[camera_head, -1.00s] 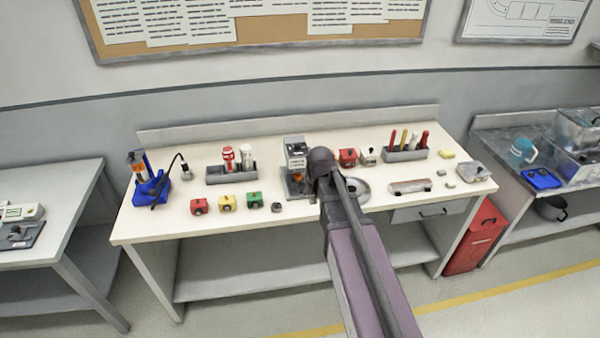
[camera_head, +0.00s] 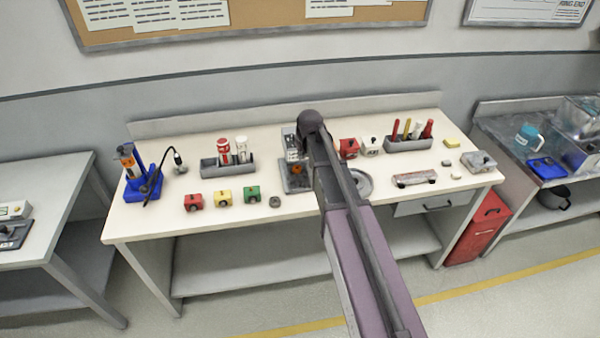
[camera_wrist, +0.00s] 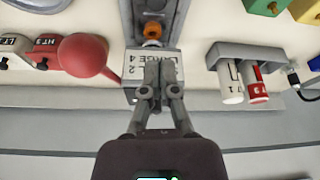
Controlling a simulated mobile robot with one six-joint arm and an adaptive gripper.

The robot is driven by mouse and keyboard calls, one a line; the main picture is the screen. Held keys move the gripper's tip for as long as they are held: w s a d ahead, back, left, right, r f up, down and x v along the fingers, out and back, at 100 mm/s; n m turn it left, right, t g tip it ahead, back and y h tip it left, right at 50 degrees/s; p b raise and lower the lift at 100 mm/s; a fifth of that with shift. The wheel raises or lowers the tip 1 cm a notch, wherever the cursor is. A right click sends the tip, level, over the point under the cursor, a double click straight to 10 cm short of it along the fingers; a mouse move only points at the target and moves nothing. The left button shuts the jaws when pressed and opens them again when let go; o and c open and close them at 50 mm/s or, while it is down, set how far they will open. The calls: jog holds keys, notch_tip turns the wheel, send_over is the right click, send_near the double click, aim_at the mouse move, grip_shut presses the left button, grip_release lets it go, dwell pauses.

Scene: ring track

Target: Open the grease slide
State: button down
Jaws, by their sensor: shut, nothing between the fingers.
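I cannot tell for sure which part is the grease slide. A grey stand (camera_head: 291,184) with a white labelled block (camera_head: 290,150) and an orange piece (camera_head: 297,168) stands mid-bench, partly hidden by my arm. In the wrist view, the white block (camera_wrist: 133,64) and the orange piece (camera_wrist: 153,30) show upside down. My gripper (camera_wrist: 160,66) is shut and empty, its fingertips over the block's labelled face. I cannot tell whether they touch it. In the head view my arm hides the fingers.
A red rounded thing (camera_wrist: 88,55) sits close to my fingers. Red (camera_head: 194,201), yellow (camera_head: 223,197) and green (camera_head: 252,194) boxes stand along the front. A grey holder (camera_head: 212,168) with bottles and a blue device (camera_head: 140,181) stand left. A pen tray (camera_head: 408,143) stands right.

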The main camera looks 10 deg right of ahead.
jog(key=shift+b+x, duration=0.9)
jog(key=shift+x, duration=0.55)
jog(key=shift+w, duration=0.15)
jog(key=shift+f, duration=0.1)
jog(key=b+x, duration=0.9)
jog(key=shift+f, duration=0.3)
jog(key=s, duration=0.9)
jog(key=shift+w, duration=0.1)
jog(key=shift+r, duration=0.2)
